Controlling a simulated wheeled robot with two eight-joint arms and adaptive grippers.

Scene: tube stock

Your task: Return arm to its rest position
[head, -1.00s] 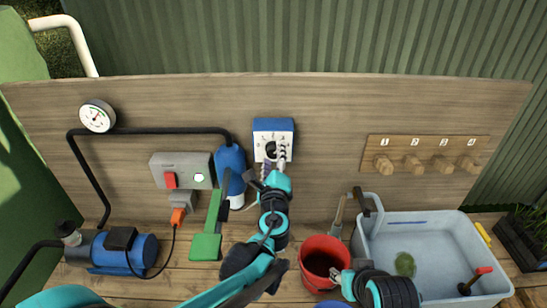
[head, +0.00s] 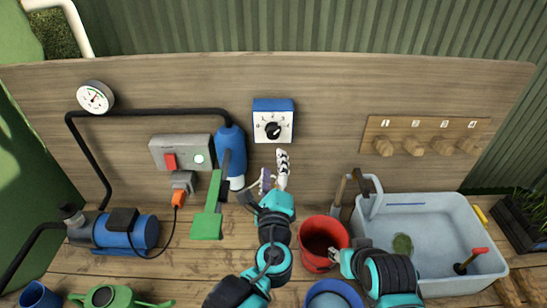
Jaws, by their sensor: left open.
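My left gripper (head: 274,174) is in the middle of the head view, fingers pointing up toward the wooden back board. It is open and empty, below the blue and white dial box (head: 273,104) and apart from its black knob (head: 273,130). My left arm reaches up from the bottom edge. My right arm (head: 384,274) shows at the lower right, with its end by the red bucket (head: 322,242). The right gripper's tip (head: 335,254) is small and partly hidden there, so I cannot tell its state.
The grey sink (head: 425,205) is at right. A blue pump (head: 125,232), a green can (head: 108,297) and a blue bucket (head: 334,295) are low in view.

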